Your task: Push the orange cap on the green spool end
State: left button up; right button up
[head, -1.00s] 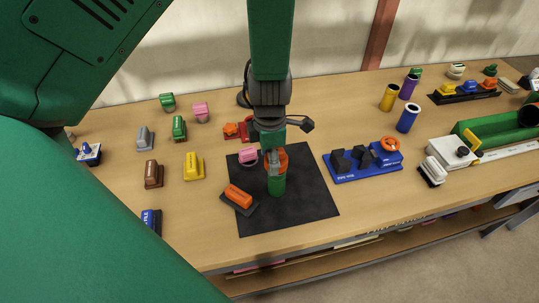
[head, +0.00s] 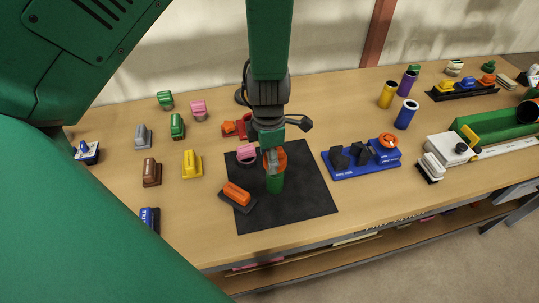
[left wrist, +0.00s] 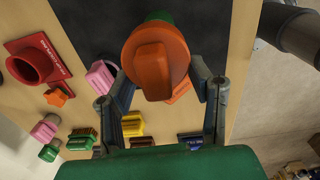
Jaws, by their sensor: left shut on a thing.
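A green spool (head: 275,184) stands upright on the black mat (head: 307,200). The orange cap (head: 280,159) is at its top end, in line with it. My left gripper (head: 271,160) points down from above and is shut on the orange cap. In the left wrist view the orange cap (left wrist: 155,62) sits between the two fingers of my left gripper (left wrist: 163,78), its raised grip facing the camera. The green spool (left wrist: 158,17) shows only partly behind the cap. I cannot tell how far the cap is seated. My right gripper is not in view.
An orange block (head: 236,194) on a dark base and a pink piece (head: 246,153) are close beside the spool. A blue fixture (head: 361,161) with black blocks stands to the right. Several coloured blocks lie to the left. The mat's right side is clear.

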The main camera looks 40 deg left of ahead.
pick_arm(q)
jog(key=shift+f+b, duration=0.5)
jog(key=shift+f, duration=0.8)
jog(key=o, duration=1.5)
jog(key=shift+r, duration=0.1)
notch_tip(320, 180, up, 2)
jog(key=shift+r+p, duration=0.15)
jog(key=shift+p, duration=0.55)
jog(key=shift+r, duration=1.3)
